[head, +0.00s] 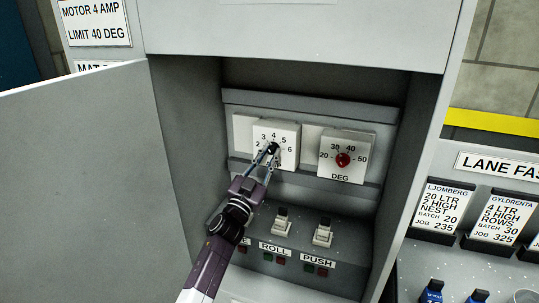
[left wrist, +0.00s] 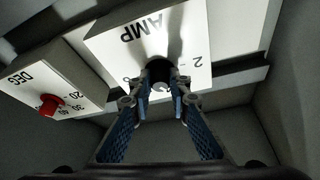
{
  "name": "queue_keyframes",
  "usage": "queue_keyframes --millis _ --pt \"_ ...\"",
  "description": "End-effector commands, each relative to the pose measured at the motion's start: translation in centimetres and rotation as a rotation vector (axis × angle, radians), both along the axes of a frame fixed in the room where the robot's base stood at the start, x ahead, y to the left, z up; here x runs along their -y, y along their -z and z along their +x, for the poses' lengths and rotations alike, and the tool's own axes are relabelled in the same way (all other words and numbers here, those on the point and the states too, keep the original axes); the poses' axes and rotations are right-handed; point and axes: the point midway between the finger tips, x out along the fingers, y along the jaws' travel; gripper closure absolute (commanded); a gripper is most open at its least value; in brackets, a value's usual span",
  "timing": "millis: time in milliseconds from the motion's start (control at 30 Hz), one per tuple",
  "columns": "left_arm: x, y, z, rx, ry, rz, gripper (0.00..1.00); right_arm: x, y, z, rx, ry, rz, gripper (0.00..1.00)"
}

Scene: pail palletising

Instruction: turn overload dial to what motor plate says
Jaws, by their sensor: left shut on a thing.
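The motor plate (head: 93,22) at the top left of the head view reads "MOTOR 4 AMP, LIMIT 40 DEG". The overload dial is a dark knob (left wrist: 161,72) on a white AMP box (head: 288,158) inside the open cabinet, with a scale from 2 to 6. My left gripper (head: 271,152) is shut on this knob, seen upside down in the left wrist view. The fingers hide much of the knob, and I cannot tell which number it points at. My right gripper is not in view.
A DEG box (head: 328,173) with a red knob (head: 343,159) is just right of the AMP box. Two switches (head: 282,222) (head: 322,232) stand on the ledge below, over labels and small buttons. The open cabinet door (head: 90,190) fills the left.

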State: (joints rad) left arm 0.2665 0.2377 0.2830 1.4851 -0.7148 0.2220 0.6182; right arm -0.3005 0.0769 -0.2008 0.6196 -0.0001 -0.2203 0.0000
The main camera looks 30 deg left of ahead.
Motion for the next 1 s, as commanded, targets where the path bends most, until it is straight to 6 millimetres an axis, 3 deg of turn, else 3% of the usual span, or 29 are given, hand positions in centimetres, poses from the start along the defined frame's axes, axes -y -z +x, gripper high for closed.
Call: queue_keyframes --millis 500,1000 --pt "-0.3 -0.1 -0.1 -0.095 0.0 0.38 1.0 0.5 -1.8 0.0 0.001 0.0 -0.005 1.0" --pt "-0.3 0.0 -0.1 -0.127 0.0 0.514 1.0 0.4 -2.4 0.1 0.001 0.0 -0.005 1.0"
